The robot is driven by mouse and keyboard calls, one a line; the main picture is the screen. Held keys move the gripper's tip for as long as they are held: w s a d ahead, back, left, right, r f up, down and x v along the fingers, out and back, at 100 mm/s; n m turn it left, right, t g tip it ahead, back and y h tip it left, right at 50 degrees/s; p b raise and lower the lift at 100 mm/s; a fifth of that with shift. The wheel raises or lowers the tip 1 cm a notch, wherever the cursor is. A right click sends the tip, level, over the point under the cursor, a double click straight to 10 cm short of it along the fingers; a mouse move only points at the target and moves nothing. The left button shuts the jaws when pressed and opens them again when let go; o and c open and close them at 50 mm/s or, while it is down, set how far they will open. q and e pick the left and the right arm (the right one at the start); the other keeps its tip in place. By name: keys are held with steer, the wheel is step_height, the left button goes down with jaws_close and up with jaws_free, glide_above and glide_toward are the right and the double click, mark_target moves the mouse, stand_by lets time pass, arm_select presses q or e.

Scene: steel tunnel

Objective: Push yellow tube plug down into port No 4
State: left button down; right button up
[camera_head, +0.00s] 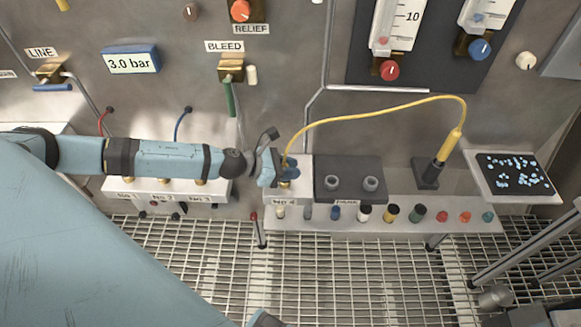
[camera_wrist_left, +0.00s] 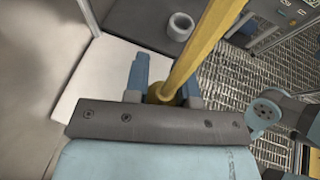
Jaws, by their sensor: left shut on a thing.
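The yellow tube (camera_head: 375,108) arches from the port No 4 block (camera_head: 301,190) to a black holder (camera_head: 428,172) on the right. My left gripper (camera_head: 283,172) is over the No 4 block, shut on the yellow tube plug. In the left wrist view the plug (camera_wrist_left: 164,92) stands between the blue fingers (camera_wrist_left: 163,97), with the tube rising from it. A bit of brass shows just under the fingers in the head view. The fingers hide most of the port, so I cannot tell how deep the plug sits.
A dark block with two grey rings (camera_head: 347,178) adjoins No 4 on the right. Several coloured caps line the shelf front. The white No 1 to No 3 block (camera_head: 168,190) lies under my left arm. Floor grating (camera_head: 350,270) is open in front.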

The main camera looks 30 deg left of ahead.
arm_select(q)
steer(key=shift+f, duration=0.3)
arm_select(e)
steer(key=shift+f, duration=0.2)
arm_select(q)
steer(key=c, duration=0.9)
jaws_free()
steer(key=shift+o, duration=0.2)
steer(key=b+v, duration=0.3)
steer(key=v, duration=1.1)
arm_select(e)
steer(key=shift+w+a+f+m, duration=0.2)
steer(key=shift+w+f+m, duration=0.1)
steer(key=shift+f, duration=0.35)
